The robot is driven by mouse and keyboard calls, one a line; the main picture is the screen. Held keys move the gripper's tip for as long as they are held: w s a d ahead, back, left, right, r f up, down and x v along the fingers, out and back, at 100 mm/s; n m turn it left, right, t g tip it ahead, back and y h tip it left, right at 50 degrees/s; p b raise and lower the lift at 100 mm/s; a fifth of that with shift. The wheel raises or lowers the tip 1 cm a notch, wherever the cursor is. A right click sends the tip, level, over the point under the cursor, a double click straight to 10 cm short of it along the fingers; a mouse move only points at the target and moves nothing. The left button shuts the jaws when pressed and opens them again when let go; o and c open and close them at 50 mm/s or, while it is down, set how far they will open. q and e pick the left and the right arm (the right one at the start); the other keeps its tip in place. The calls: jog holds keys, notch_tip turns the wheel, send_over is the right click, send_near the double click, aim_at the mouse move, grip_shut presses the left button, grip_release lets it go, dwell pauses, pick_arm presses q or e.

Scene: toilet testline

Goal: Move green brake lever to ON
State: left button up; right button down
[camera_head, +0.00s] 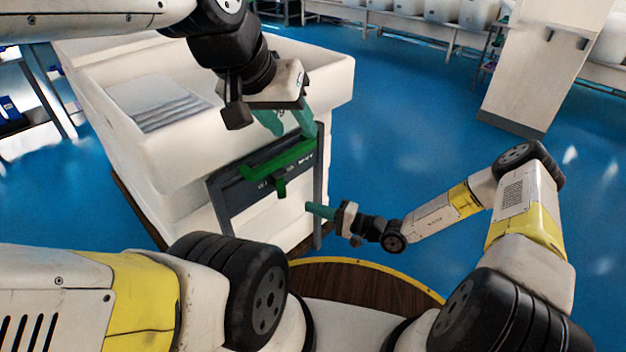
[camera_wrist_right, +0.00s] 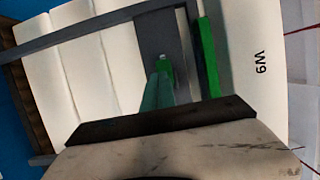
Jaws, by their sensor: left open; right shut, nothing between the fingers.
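The green brake lever (camera_head: 278,161) shows as a long green bar across a dark panel (camera_head: 228,188) on the white unit, with a small green tab (camera_head: 280,187) below it. The bar also shows in the right wrist view (camera_wrist_right: 208,58). My left gripper (camera_head: 290,125) is open above the bar; one finger overlaps its right end in the picture, and I cannot tell if they touch. My right gripper (camera_head: 309,208) is shut and empty, low and right of the tab. In the right wrist view its teal fingers (camera_wrist_right: 157,88) point toward the panel. The ON marking is not readable.
The white unit (camera_head: 330,75) with a grey ribbed plate (camera_head: 158,103) in its top fills the left and middle. A dark frame post (camera_head: 318,190) stands near my right fingers. Blue floor (camera_head: 430,110) is clear to the right, with a white pillar (camera_head: 545,65) beyond.

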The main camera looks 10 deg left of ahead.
jog(key=s+d, duration=0.1)
jog(key=s, duration=0.1)
jog(key=s+d, duration=0.2)
jog(key=shift+d, duration=0.1)
jog(key=shift+w, duration=0.1)
dwell(0.3)
jog(key=s+d+r+n+h, duration=0.1)
jog(key=s+d+r+h, duration=0.3)
jog(key=d+r, duration=0.4)
jog(key=s+d+r+n+t+h, duration=0.1)
jog(key=s+d+r+h, duration=0.4)
jog(key=r, duration=1.3)
jog(key=s+d+r+n+t+h, duration=0.1)
jog(key=s+d+r+h, duration=0.4)
jog(key=d+r, duration=0.7)
jog(key=shift+d+r+h, duration=0.2)
jog(key=shift+r+h, duration=0.2)
jog(key=shift+h, duration=0.3)
